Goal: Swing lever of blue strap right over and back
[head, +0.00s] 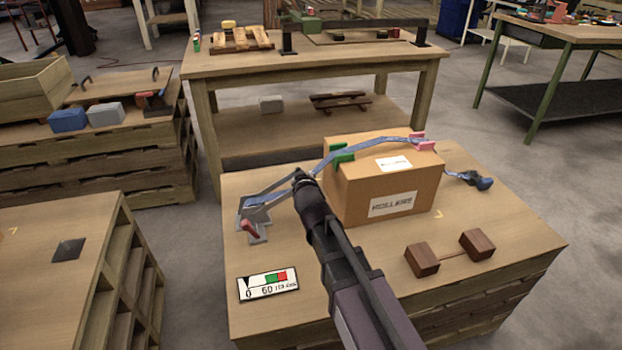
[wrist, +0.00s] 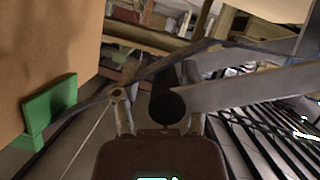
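A blue strap (head: 380,143) runs over a cardboard box (head: 370,185), across a green edge guard (head: 342,157) on the left and a pink one (head: 424,142) on the right. At its left end is a grey lever mechanism with a red part (head: 250,229). A grey lever arm (wrist: 245,90) crosses the wrist view and ends at a dark round grip (wrist: 168,108). My gripper (head: 299,178) is at the upper end of the lever, left of the box. In the wrist view its fingers (wrist: 157,90) are parted either side of the grip, with a gap at left.
A gauge card (head: 268,284) with green and red fields lies at the table's front left. Two brown wooden blocks (head: 422,260) joined by a rod lie at the front right. A workbench (head: 310,72) stands behind.

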